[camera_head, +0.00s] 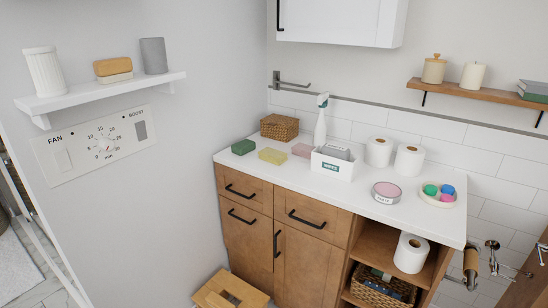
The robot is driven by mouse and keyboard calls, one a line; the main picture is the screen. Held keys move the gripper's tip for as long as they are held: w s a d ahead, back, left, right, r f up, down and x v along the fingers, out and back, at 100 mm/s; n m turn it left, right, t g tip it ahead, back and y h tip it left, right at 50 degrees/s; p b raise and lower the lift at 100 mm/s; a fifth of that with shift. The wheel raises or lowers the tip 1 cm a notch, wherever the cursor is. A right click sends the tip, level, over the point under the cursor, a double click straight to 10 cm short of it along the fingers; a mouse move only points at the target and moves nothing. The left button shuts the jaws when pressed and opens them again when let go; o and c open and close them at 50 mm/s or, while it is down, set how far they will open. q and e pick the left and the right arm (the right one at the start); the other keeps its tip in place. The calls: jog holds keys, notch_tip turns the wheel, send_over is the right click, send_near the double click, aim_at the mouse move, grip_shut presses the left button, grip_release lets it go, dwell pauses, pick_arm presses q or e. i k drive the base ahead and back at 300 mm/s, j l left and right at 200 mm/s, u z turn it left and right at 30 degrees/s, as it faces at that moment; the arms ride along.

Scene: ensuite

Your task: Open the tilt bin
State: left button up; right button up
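A wooden cabinet (343,220) with a white countertop stands against the tiled wall. The tall lower-left front (246,240), with a black bar handle (242,215) near its top, looks like the tilt bin; no label confirms this. It sits flush and closed. A closed drawer (243,183) is above it. To its right is a closed door (307,262) with an upright black handle, under another closed drawer (325,212). The bin's lower edge is partly hidden by a wooden stool. Neither gripper shows in the view.
The wooden stool (216,291) stands on the floor before the cabinet's left end. The countertop holds a woven basket (279,127), sponges, a spray bottle (320,122) and paper rolls. An open shelf at right holds a roll (411,253). A wall shelf (105,98) juts out at left.

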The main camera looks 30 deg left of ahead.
aim_at(249, 233)
jog(key=u, duration=1.3)
